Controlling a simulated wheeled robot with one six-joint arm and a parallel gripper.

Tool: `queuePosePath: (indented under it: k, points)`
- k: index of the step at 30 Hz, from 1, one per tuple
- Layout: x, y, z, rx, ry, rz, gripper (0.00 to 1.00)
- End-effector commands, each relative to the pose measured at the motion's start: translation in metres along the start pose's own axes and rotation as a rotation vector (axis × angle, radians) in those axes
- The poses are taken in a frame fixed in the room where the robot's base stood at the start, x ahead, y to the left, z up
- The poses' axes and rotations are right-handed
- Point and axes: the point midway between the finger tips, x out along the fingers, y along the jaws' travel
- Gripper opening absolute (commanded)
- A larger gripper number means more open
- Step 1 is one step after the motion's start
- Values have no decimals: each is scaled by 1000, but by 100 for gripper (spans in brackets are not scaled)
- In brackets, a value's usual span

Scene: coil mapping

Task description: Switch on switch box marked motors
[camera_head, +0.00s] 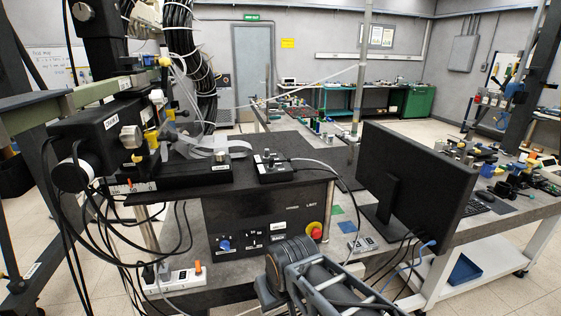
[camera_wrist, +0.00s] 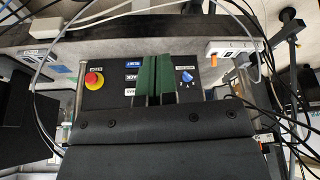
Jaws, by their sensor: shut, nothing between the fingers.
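A black switch box (camera_head: 265,215) hangs under the bench top in front of me. Its front carries a blue knob (camera_head: 224,245) at left, small switches (camera_head: 252,241) in the middle and a red button on yellow (camera_head: 314,231) at right. In the wrist view the picture is inverted, with the red button (camera_wrist: 94,80) at left and the blue knob (camera_wrist: 187,76) at right. The small labels are too blurred to read surely. My gripper (camera_wrist: 152,58) is shut and empty, its green fingers before the middle of the panel, covering the switches there. Contact cannot be told.
A white power strip (camera_head: 176,279) with an orange switch sits below left of the box. A monitor (camera_head: 415,185) stands at right, with cables below it. Loose cables hang at left. A small control box (camera_head: 272,168) lies on top of the bench.

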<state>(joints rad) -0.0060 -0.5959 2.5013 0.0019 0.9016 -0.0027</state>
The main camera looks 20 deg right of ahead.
Motion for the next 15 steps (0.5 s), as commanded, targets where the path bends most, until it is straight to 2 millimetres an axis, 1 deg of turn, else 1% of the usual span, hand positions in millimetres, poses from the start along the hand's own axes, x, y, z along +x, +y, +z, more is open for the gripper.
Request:
queuePosePath:
  k: [11, 14, 15]
  points:
    - [2, 0, -2, 12, 10, 1, 0]
    - [10, 4, -13, 79, 72, 4, 0]
    - [15, 7, -22, 129, 117, 4, 0]
